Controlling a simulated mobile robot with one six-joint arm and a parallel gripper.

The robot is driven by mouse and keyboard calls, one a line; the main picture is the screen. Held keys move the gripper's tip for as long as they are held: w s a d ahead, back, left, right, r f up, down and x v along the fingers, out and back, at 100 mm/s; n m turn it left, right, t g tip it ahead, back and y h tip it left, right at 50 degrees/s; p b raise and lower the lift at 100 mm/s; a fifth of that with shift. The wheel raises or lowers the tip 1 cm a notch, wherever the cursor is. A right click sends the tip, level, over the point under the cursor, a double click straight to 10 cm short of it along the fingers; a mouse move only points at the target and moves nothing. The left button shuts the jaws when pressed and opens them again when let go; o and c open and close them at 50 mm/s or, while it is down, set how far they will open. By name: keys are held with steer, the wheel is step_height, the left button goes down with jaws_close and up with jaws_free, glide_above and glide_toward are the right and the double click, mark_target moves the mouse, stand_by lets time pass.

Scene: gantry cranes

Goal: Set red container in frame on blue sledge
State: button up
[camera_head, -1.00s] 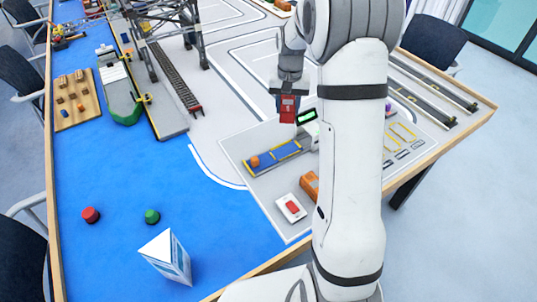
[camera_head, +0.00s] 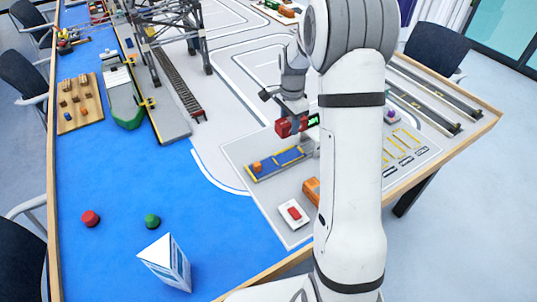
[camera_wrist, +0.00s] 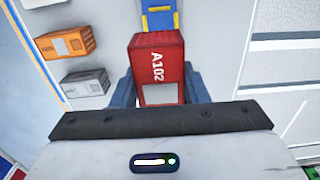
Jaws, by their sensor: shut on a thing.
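The red container (camera_head: 284,128) is between the jaws of my gripper (camera_head: 291,120). In the wrist view the red container (camera_wrist: 160,60) shows the white mark "A102" and a pale label, with a dark blue finger on each side. The blue sledge (camera_head: 290,157) lies in front of it in the head view, as a blue strip with yellow marks and an orange item at its left end. Part of the blue sledge (camera_wrist: 160,19) shows just beyond the container in the wrist view; the container hides the rest. I cannot tell the height gap between them.
An orange container (camera_head: 311,190) and a white box with a red button (camera_head: 293,213) are nearer. In the wrist view an orange container (camera_wrist: 66,42) and a grey one (camera_wrist: 85,82) lie left.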

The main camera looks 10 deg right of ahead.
mark_target(287, 157)
step_height(287, 157, down, 12)
steer(key=shift+f+p, duration=0.25)
steer(key=shift+p, duration=0.15)
steer(key=o, duration=1)
